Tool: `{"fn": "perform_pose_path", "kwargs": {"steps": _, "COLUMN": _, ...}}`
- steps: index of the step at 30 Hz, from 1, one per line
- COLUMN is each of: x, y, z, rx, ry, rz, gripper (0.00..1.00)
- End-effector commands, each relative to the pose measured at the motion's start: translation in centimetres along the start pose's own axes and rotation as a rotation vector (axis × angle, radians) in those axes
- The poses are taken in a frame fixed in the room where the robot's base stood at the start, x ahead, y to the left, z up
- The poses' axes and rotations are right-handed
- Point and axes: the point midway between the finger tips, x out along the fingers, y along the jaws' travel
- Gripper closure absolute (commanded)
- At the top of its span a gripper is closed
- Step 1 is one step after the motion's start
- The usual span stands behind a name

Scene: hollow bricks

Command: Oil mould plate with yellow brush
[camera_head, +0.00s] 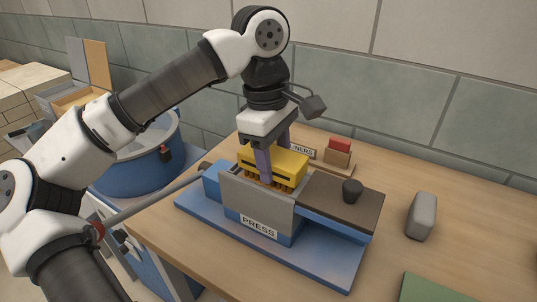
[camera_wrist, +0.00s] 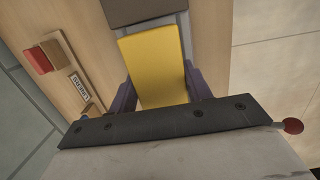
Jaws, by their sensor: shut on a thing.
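The yellow brush (camera_head: 275,163) is in my gripper (camera_head: 279,160), its bristles pointing down at the press box. In the wrist view the yellow back of the brush (camera_wrist: 155,65) fills the space between my purple fingers (camera_wrist: 158,92), which are shut on its sides. The press (camera_head: 262,205) is a grey box on a blue base, with a sign reading PRESS. The bristle tips are at the box's open top; I cannot tell whether they touch anything inside. The mould plate is not clearly visible; the box wall and brush hide the inside.
A dark lid (camera_head: 328,198) with a black knob (camera_head: 352,190) lies right of the box. A grey block (camera_head: 421,216) and a green mat (camera_head: 437,289) are on the table's right. A holder with a red piece (camera_head: 340,147) stands behind. A blue drum (camera_head: 143,165) is at left.

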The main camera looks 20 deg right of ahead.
Motion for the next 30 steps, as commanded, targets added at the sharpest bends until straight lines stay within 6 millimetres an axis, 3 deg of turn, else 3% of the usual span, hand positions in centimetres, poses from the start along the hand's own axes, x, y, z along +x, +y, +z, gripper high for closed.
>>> {"fn": "perform_pose_path", "kwargs": {"steps": 13, "x": 0.1, "y": 0.0, "z": 0.4, "rx": 0.003, "ry": -0.003, "rz": -0.002, "gripper": 0.69}}
{"fn": "perform_pose_path", "kwargs": {"steps": 30, "x": -0.3, "y": 0.0, "z": -1.6, "rx": 0.000, "ry": 0.001, "rz": 0.000, "gripper": 0.69}}
